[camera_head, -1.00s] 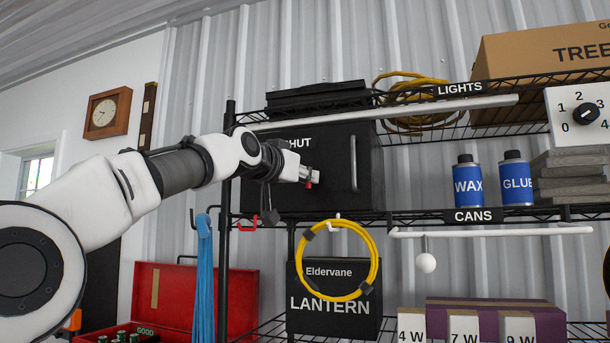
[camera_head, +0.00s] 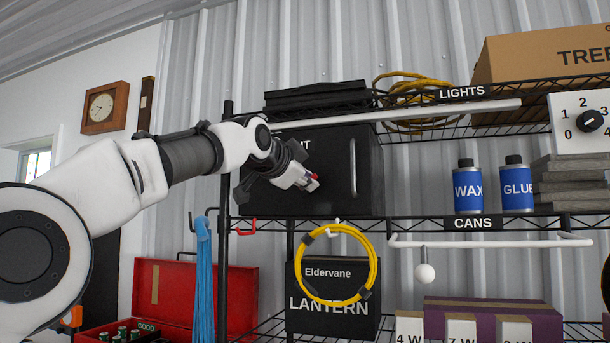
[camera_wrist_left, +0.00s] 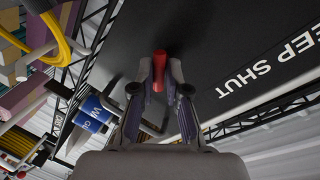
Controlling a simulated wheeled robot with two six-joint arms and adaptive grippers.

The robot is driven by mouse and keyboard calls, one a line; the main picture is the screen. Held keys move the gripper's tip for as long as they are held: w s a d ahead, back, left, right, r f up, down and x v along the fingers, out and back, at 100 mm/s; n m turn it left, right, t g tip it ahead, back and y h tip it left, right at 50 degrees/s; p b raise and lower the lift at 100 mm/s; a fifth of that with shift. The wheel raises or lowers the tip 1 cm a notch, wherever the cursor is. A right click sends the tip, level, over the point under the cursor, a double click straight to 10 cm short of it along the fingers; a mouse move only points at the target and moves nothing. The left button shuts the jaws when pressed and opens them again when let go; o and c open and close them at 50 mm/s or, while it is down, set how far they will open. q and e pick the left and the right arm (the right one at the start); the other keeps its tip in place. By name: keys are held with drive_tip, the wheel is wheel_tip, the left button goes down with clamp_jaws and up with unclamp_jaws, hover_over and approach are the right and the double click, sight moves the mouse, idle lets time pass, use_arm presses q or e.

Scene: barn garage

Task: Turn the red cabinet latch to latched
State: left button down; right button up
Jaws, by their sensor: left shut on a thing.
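The black cabinet (camera_head: 340,196) stands on the upper shelf, its door facing me with a vertical bar handle (camera_head: 353,166). The red latch (camera_head: 315,177) is a small piece on the door, left of that handle. My left gripper (camera_head: 308,182) reaches it from the left and is shut on it. In the left wrist view, the red latch (camera_wrist_left: 160,62) shows between the two fingertips (camera_wrist_left: 160,78), against the black door with white lettering. The fingers hide part of the latch, so I cannot tell its exact turn. My right gripper is not in view.
Blue WAX (camera_head: 467,188) and GLUE (camera_head: 516,187) cans stand right of the cabinet. A yellow cable loop (camera_head: 374,262) hangs below it, before the LANTERN box (camera_head: 300,318).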

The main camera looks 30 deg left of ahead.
use_arm(q)
drive_tip(key=shift+d+m+g+y+p, duration=0.15)
drive_tip(key=shift+m+y+p, duration=0.25)
drive_tip(key=shift+m, duration=1.1)
drive_tip(key=shift+m+g+y+p, duration=0.15)
drive_tip(key=shift+m+y, duration=0.35)
drive_tip(key=shift+m, duration=1)
drive_tip(key=shift+r, duration=0.1)
drive_tip(key=c, duration=1.2)
unclamp_jaws()
drive_tip(key=shift+o, duration=0.2)
drive_tip(key=shift+w, duration=0.15)
